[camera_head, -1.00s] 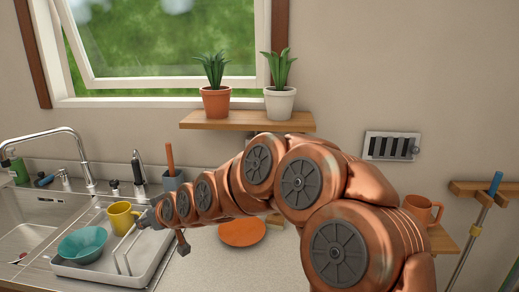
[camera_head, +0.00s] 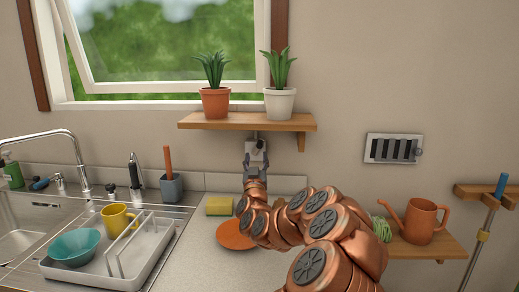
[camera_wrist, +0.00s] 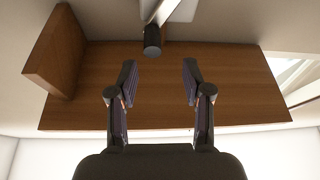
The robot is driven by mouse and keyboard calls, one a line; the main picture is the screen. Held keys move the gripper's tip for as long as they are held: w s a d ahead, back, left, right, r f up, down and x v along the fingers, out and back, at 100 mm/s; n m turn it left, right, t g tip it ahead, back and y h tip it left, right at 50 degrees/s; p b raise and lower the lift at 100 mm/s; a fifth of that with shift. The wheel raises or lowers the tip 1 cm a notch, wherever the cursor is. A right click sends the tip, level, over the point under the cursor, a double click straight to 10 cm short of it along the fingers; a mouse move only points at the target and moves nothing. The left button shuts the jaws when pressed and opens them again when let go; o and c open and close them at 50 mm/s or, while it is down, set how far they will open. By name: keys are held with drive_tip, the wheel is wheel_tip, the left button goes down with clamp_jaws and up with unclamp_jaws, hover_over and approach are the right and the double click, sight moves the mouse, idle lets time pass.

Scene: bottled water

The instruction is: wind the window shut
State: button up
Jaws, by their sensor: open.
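The window (camera_head: 170,88) stands open in the head view, its white sash tilted within the frame. A metal crank with a dark knob (camera_wrist: 152,40) shows in the wrist view beneath the shelf. My gripper (camera_head: 256,153) is raised below the shelf in the head view. In the wrist view its two fingers (camera_wrist: 160,78) are spread apart with nothing between them. The knob is just beyond the fingertips, roughly centred on the gap. In the head view the crank is small and partly hidden by my gripper.
The wooden shelf (camera_head: 205,122) above my gripper carries two potted plants (camera_head: 215,100). Its underside and bracket (camera_wrist: 55,50) are close in the wrist view. A yellow sponge (camera_head: 219,205), an orange plate (camera_head: 232,234) and a dish rack (camera_head: 150,255) are below. A watering can (camera_head: 420,222) stands right.

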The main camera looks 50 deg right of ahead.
sight(259, 147)
drive_tip(key=shift+s+d, duration=0.2)
drive_tip(key=shift+d, duration=0.3)
drive_tip(key=shift+p+x, duration=0.75)
drive_tip(key=shift+x, duration=1.8)
drive_tip(key=shift+w+d+r, duration=0.25)
drive_tip(key=shift+w+d, duration=0.1)
drive_tip(key=shift+d, duration=0.05)
drive_tip(key=shift+w+d+r, duration=0.25)
drive_tip(key=shift+w+d, duration=0.05)
drive_tip(key=shift+d, duration=0.1)
clamp_jaws()
